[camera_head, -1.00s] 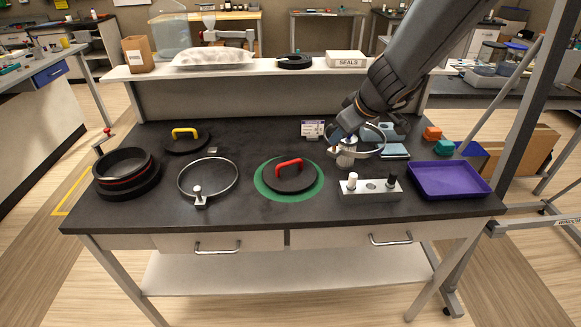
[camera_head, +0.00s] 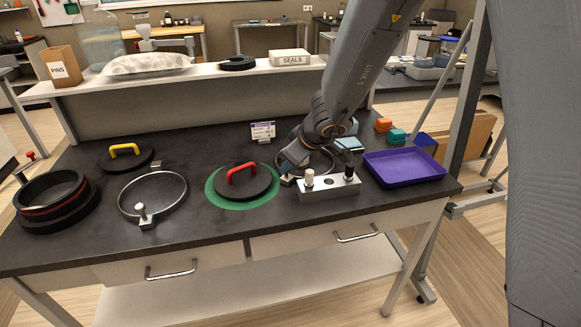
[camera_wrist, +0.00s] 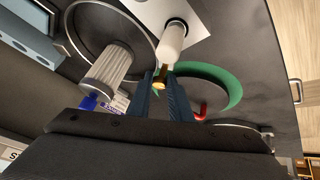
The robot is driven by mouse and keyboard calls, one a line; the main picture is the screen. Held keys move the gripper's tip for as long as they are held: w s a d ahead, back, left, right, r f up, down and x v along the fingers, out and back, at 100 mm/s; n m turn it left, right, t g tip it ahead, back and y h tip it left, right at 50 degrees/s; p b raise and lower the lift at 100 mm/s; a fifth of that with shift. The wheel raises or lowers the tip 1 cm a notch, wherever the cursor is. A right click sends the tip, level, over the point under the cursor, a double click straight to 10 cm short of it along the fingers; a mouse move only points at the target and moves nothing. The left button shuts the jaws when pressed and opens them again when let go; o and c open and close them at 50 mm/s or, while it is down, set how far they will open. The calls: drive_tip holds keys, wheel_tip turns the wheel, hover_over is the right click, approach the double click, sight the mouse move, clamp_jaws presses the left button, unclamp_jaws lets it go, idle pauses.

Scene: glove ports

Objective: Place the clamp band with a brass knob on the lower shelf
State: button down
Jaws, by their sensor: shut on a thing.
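My gripper (camera_head: 290,175) is low over the right half of the bench. In the wrist view its dark blue fingers (camera_wrist: 161,92) are shut on the brass knob (camera_wrist: 160,79) of a clamp band (camera_wrist: 72,32). A second clamp band (camera_head: 124,211), with a pale knob (camera_head: 140,209), lies flat on the bench to the left. The lower shelf (camera_head: 265,283) is the pale board under the drawers.
Close to my gripper are a block with pegs (camera_head: 330,190), a ribbed cylinder (camera_wrist: 108,68) and a red-handled lid (camera_head: 258,186) on a green ring (camera_head: 213,190). A purple tray (camera_head: 405,168) lies right. The visible lower shelf is clear; drawer handles (camera_head: 170,275) stick out above it.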

drive_tip(key=shift+f, duration=0.1)
idle(0.3)
drive_tip(key=c, duration=1.6)
unclamp_jaws()
